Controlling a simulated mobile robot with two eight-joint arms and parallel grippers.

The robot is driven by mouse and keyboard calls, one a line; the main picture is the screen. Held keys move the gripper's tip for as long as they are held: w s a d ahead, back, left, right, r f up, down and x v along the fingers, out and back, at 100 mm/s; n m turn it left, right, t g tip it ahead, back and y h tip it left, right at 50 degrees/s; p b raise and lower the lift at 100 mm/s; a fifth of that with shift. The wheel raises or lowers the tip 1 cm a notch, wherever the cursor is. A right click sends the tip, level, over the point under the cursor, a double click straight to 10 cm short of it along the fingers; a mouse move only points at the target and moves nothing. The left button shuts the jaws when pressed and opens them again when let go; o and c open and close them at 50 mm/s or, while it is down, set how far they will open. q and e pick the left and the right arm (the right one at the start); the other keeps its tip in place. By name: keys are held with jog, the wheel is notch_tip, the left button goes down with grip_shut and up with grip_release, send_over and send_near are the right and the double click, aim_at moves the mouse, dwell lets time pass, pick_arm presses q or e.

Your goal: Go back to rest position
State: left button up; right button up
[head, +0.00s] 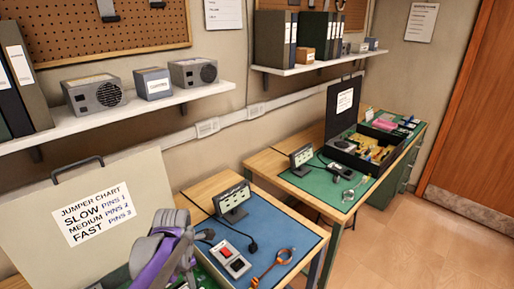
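No gripper fingers can be made out in the head view. A grey and purple shape (163,249) stands at the lower left, in front of an open case lid. I cannot tell whether it is part of my arm or a thing on the bench. The lid (120,175) carries a jumper chart sheet (94,213). To the right, a blue mat (272,232) holds a switch box (230,260) with a red button, a small display stand (232,201), a dark plug with cable and an orange-handled tool (272,266).
A second bench with a green mat (318,188) bears an open black case (350,151) and another display stand (301,158). Wall shelves (130,115) with boxes and binders hang above. The wooden floor (420,250) is clear at the right, before a brown door (487,130).

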pick_arm(q)
jog(key=s+d+m+t, duration=0.2)
jog(key=s+m, duration=0.5)
jog(key=m, duration=0.6)
jog(key=s+d+m+t, duration=0.3)
jog(key=s+m, duration=0.4)
jog(key=m, duration=0.7)
jog(key=shift+s+d+t, duration=0.15)
jog(key=shift+s+t, duration=0.15)
